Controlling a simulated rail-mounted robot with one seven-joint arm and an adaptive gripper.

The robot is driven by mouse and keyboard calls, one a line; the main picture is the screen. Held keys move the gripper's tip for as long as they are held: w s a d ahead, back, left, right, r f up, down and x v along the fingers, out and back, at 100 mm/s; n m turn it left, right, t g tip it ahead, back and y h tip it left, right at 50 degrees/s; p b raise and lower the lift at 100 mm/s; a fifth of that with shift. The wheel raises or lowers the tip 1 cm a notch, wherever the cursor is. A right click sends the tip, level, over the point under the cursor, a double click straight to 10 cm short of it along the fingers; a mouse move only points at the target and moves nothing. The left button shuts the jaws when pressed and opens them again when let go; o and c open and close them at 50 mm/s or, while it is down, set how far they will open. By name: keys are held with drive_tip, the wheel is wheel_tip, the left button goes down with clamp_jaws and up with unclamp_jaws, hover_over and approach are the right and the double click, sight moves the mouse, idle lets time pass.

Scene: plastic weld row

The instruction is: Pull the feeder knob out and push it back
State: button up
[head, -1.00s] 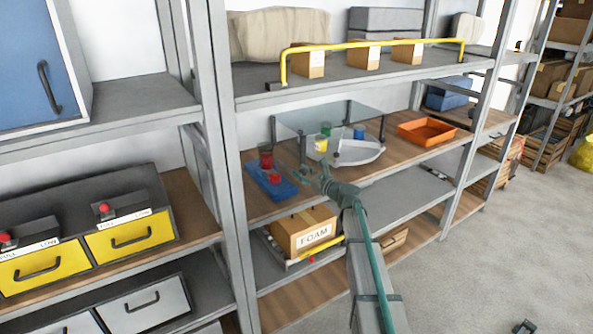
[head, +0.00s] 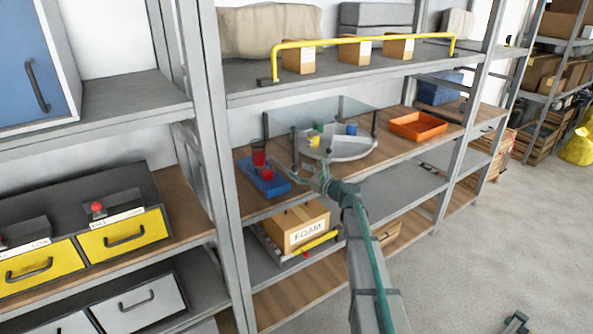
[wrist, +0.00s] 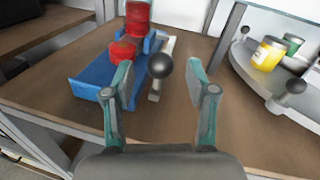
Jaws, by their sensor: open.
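The feeder is a blue block (wrist: 92,78) with red cylindrical parts (wrist: 124,48) on it, standing on a wooden shelf; the blue block (head: 258,180) also shows in the head view. My gripper (wrist: 158,78) is open, with one finger on each side of the knob in the picture. I cannot tell whether the knob is between the fingertips or just beyond them. No contact shows. In the head view my gripper (head: 312,178) is just right of the blue block.
A round grey tray (head: 350,150) with small jars stands under a clear panel (head: 335,108) to the right; a black knob (wrist: 296,86) shows on it. An orange bin (head: 418,127) is farther right. A yellow rail (head: 360,41) runs above. A FOAM box (head: 296,226) sits below.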

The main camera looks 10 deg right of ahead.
drive_tip(key=v, duration=0.9)
drive_tip(key=shift+s+d, duration=0.1)
drive_tip(key=shift+s, duration=0.05)
drive_tip(key=shift+c, duration=0.2)
